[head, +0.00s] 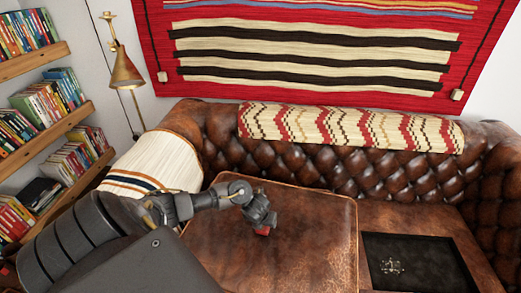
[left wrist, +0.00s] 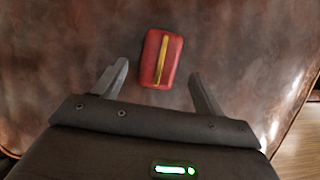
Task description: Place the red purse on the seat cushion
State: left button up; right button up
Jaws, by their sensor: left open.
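The red purse (left wrist: 151,70) with a gold strip along its middle lies on the brown leather seat cushion (left wrist: 60,50), in the left wrist view. In the head view a small red part of the purse (head: 264,231) shows just below my left gripper (head: 262,220), and the rest is hidden behind it. The seat cushion (head: 310,255) spans the middle of the head view. In the left wrist view my left gripper (left wrist: 158,85) is open, its fingers apart on either side of the purse's near end. Nothing is held between them. My right gripper is not in view.
A dark framed panel (head: 420,265) lies on the sofa right of the cushion. The tufted backrest (head: 330,170) carries a patterned throw (head: 350,127). A striped cream cloth (head: 155,160) covers the left armrest. A brass lamp (head: 125,70) and bookshelves (head: 45,130) stand at left.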

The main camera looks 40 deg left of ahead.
pick_arm(q)
jog(key=p+v, duration=0.3)
jog(key=v, duration=0.6)
jog(key=shift+p, duration=0.35)
jog(key=shift+a, duration=0.1)
